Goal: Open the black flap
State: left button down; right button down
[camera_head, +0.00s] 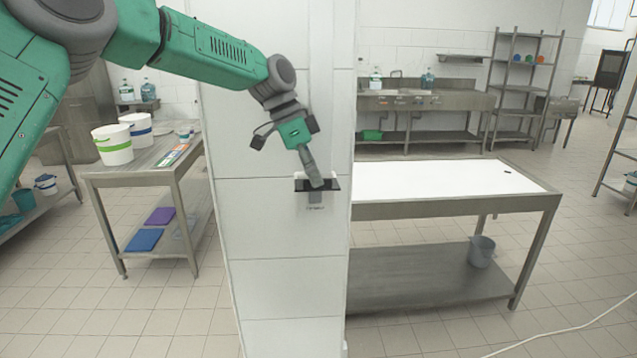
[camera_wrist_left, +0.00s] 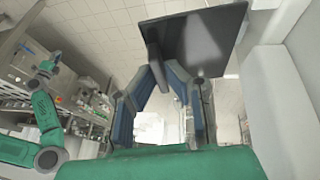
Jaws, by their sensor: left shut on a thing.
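The black flap (camera_head: 331,185) sits on the front of the white pillar and appears to stick out roughly level. In the left wrist view the flap (camera_wrist_left: 203,38) is a large dark plate just beyond my fingers, with a dark upright bar (camera_wrist_left: 156,60) at its left. My left gripper (camera_head: 319,182) reaches down to the flap in the head view. In the left wrist view my left gripper (camera_wrist_left: 164,74) is closed in at the flap's near edge, shut on it. The exact contact is partly hidden by the fingers. My right gripper shows in neither view.
The white pillar (camera_head: 283,285) stands directly in front. A steel table with a white top (camera_head: 440,177) is to its right, with a grey bucket (camera_head: 482,251) on its lower shelf. A table at left holds white buckets (camera_head: 113,146). A white cable (camera_head: 560,333) crosses the floor.

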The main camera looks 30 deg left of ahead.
pick_arm(q)
jog(key=shift+w+a+r+g, duration=0.15)
jog(key=shift+w+r+g, duration=0.05)
jog(key=shift+g, duration=0.1)
jog(key=shift+h, duration=0.3)
jog(key=c, duration=1.6)
grip_release()
jog(key=shift+c, duration=0.2)
jog(key=shift+w+f, duration=0.1)
jog(key=shift+w, duration=0.1)
notch_tip(320, 180, up, 10)
jog(key=shift+w+a+f, duration=0.1)
jog(key=shift+w, duration=0.05)
